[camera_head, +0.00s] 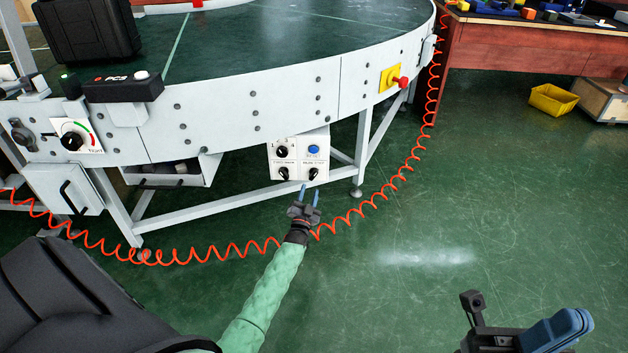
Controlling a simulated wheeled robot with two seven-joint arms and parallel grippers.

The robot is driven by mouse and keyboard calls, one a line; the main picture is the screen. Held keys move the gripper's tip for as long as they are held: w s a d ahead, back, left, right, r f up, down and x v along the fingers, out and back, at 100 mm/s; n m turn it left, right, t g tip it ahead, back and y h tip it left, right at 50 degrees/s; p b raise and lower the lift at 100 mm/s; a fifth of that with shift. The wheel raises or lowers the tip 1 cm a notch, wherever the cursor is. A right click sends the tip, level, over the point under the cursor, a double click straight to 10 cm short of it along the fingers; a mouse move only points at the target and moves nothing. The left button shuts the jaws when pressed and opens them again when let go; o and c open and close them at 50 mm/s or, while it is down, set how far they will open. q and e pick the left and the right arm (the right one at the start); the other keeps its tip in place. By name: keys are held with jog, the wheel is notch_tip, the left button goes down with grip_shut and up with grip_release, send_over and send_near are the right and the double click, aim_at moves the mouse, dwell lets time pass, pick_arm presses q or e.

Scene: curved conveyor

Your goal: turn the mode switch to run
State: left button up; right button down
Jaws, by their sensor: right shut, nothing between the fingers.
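A white control panel (299,139) hangs below the curved conveyor's side. It carries a black knob (282,152) at upper left, a blue button (314,150) at upper right and two black knobs below, at left (284,174) and right (313,174). The lettering is too small to read, so I cannot tell which knob is the mode switch or how it is set. My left gripper (309,193) is just below the panel in the picture, its two blue fingers apart and empty. My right gripper (562,328) is at the lower right, shut and empty, far from the panel.
The conveyor (350,85) curves across the top, with a red knob on a yellow box (390,79) and a dial (72,140) on its side. An orange coiled hose (200,256) runs around its legs. Green floor is clear at right, before a yellow bin (553,99).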

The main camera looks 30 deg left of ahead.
aim_at(313, 178)
pick_arm(q)
jog(key=shift+b+x, duration=0.7)
jog(key=shift+x, duration=2.7)
grip_shut()
